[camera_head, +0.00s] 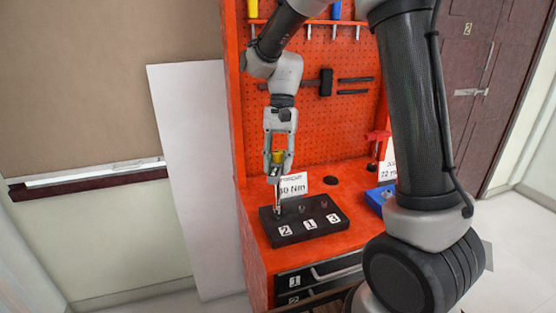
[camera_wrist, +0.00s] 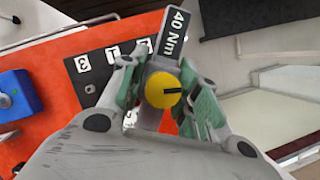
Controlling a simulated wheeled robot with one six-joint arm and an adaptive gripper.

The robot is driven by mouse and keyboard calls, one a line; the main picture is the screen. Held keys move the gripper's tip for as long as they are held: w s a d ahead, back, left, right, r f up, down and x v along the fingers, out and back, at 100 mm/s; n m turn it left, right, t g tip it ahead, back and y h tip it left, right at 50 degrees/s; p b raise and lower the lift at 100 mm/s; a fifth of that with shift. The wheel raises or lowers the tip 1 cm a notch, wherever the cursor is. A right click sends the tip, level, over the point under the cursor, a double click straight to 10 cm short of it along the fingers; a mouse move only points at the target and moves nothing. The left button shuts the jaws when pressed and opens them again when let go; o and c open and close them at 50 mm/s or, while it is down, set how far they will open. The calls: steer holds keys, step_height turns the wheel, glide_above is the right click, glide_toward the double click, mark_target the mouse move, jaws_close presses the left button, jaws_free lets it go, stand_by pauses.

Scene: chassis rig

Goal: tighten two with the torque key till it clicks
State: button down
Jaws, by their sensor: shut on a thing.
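The torque key (camera_head: 277,190) has a yellow knob with a dark line (camera_wrist: 163,90). A dark tag (camera_wrist: 174,35) reading "40 Nm" shows beside the knob in the wrist view. My gripper (camera_head: 278,165) is shut on the key and holds it roughly upright. The key's lower end is at the place marked 2 on the black block (camera_head: 325,228); the bolt there is hidden, and I cannot tell how fully the key sits on it. Small bolts stand at 1 (camera_head: 302,209) and 3 (camera_head: 324,204). The block also shows in the wrist view (camera_wrist: 100,75).
The red bench (camera_head: 262,240) carries a white sign (camera_head: 294,185) behind the block and a blue box (camera_head: 377,197) at right. A red pegboard (camera_head: 300,120) with hung tools rises behind. A white panel (camera_head: 190,160) leans at left. Drawers (camera_head: 320,275) are below.

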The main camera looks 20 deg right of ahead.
steer(key=shift+f, duration=0.35)
steer(key=m+t+y, duration=0.1)
steer(key=m, duration=0.4)
steer(key=shift+d+r, duration=0.1)
steer(key=m+t+y, duration=0.1)
steer(key=m+t, duration=0.1)
steer(key=m, duration=0.2)
steer(key=shift+m, duration=0.4)
steer(key=m+t, duration=0.2)
steer(key=m, duration=0.4)
steer(key=m+t, duration=0.1)
steer(key=m, duration=0.1)
steer(key=m+h, duration=0.1)
steer(key=m, duration=0.2)
steer(key=shift+t, duration=0.4)
steer(key=shift+w+n, duration=0.1)
steer(key=shift+n, duration=0.3)
steer(key=shift+r, duration=0.15)
